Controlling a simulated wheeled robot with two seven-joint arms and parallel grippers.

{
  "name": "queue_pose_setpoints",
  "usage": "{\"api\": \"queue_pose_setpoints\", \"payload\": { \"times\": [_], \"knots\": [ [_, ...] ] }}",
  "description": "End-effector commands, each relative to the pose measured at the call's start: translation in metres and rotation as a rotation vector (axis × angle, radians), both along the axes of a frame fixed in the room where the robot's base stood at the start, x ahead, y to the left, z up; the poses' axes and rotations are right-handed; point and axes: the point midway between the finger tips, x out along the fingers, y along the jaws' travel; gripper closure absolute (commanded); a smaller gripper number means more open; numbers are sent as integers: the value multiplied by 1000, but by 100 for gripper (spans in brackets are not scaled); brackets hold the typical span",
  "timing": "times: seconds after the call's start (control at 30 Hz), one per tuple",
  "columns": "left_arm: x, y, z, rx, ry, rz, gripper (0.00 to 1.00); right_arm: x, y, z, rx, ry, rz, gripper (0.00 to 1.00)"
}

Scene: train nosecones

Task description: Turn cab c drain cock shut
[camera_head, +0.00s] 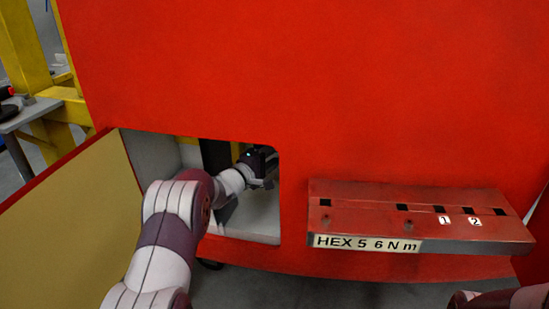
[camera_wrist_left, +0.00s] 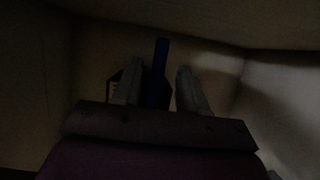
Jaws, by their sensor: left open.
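My left arm reaches into a square opening in the red nosecone (camera_head: 330,90). My left gripper (camera_head: 262,168) is inside, dark and partly hidden by my own arm in the head view. In the left wrist view the two fingers of my left gripper (camera_wrist_left: 159,68) are apart. A dark blue upright bar (camera_wrist_left: 161,60), which looks like the cock's handle, stands between them. It appears nearer the left finger; whether either finger touches it is too dark to tell. The cock's body and any label are not readable. My right gripper is out of view.
An open hatch door (camera_head: 75,215) with a tan inner face stands left of the opening. A red shelf (camera_head: 420,215) marked "HEX 5 6 N m", with several square holes, juts out at the right. Pale walls (camera_wrist_left: 280,100) close in around the left gripper.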

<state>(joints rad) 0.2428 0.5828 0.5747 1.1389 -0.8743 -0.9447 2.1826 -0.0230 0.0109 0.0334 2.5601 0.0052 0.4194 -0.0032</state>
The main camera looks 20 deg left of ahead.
Motion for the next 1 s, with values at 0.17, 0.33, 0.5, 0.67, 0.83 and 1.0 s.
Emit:
{"api": "queue_pose_setpoints", "payload": {
  "times": [0.17,0.33,0.5,0.67,0.83,1.0],
  "knots": [
    [8,-3,0,1,0,1,57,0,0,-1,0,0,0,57],
    [8,-3,0,1,0,1,57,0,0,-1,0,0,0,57],
    [8,-3,0,1,0,1,96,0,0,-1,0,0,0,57],
    [8,-3,0,1,0,1,100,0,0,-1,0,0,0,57],
    [8,-3,1,14,0,1,100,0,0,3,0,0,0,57],
    [7,-3,0,74,-1,1,100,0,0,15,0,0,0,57]
  ]
}}
